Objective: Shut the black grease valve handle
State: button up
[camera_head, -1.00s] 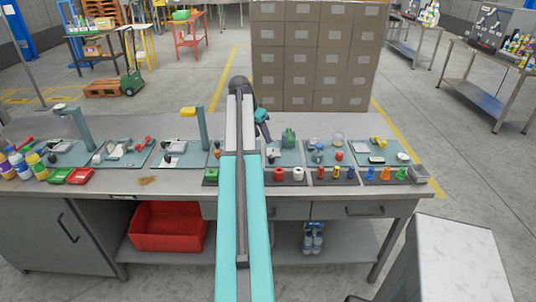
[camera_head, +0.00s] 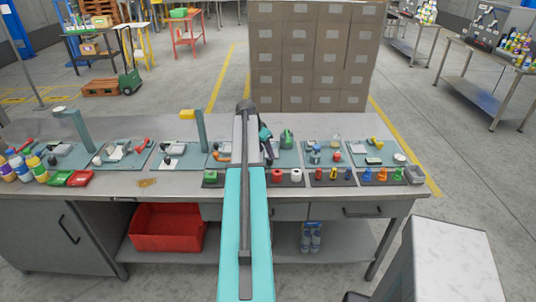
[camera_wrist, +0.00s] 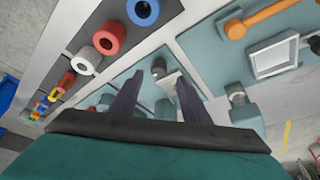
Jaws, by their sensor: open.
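A dark round-ended knob (camera_wrist: 158,67), which looks like the black valve handle, stands by a pale metal part on a teal panel (camera_wrist: 147,78) in the wrist view. I cannot tell for sure whether it is the grease valve. My gripper (camera_wrist: 159,80) is open, with its two dark fingers on either side of the knob in the picture. No contact shows, and the gap in depth is unclear. In the head view my gripper is mostly hidden by my arm, over the middle of the bench.
The bench (camera_head: 110,188) carries several teal panels with fittings. A row of coloured rings and knobs runs along its front edge; a red ring (camera_wrist: 109,40) and a white ring (camera_wrist: 85,61) show near my gripper. An orange handle (camera_wrist: 260,20) and a white-framed box (camera_wrist: 272,60) lie right.

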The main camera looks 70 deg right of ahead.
aim_at(268, 158)
jog(key=shift+p+x, duration=0.65)
jog(key=shift+x, duration=1.75)
